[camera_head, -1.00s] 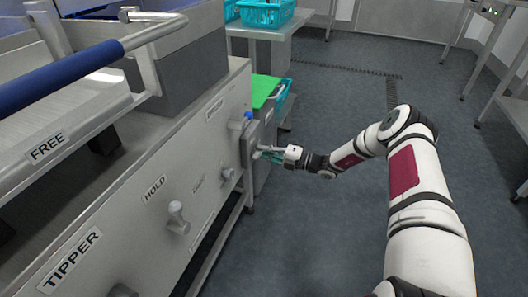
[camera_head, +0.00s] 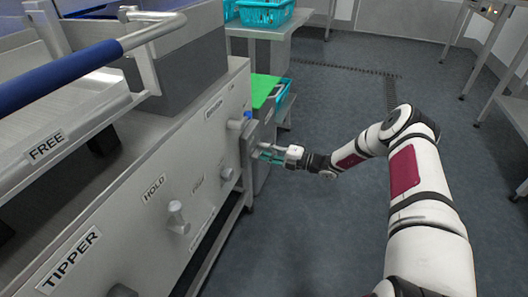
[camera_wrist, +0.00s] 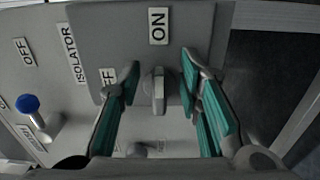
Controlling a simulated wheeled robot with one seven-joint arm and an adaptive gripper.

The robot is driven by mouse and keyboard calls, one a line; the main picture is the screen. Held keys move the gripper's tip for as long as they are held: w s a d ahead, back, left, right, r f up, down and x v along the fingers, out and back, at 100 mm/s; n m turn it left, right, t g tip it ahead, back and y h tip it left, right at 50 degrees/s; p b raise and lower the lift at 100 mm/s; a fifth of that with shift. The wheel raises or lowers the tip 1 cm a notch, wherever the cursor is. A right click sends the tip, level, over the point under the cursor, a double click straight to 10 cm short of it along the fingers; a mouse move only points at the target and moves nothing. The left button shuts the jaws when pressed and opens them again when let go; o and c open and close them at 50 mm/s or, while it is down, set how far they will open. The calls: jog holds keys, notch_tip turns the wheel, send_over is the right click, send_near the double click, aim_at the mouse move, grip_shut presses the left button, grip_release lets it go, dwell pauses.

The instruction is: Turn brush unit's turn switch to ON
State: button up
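The turn switch (camera_wrist: 157,92) is a grey knob on a grey plate (camera_wrist: 205,22) in the wrist view. Its bar handle stands upright in the picture, in line with the ON label (camera_wrist: 158,26) above it. A second label, partly hidden by the left finger, shows "FF" to the left of the knob. My gripper (camera_wrist: 159,66) is open, its teal-padded fingers on either side of the knob, with a gap visible on both sides. In the head view my gripper (camera_head: 268,154) is at the far end of the machine panel, and the switch is hidden there.
A blue knob (camera_wrist: 30,104) with ISOLATOR and OFF labels sits left of the plate. HOLD and TIPPER labels and grey knobs (camera_head: 177,218) line the nearer panel (camera_head: 150,230). A table with a teal basket (camera_head: 266,13) stands behind.

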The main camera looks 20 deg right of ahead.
jog(key=v, duration=1.1)
jog(key=shift+s+d, duration=0.15)
jog(key=shift+d, duration=0.05)
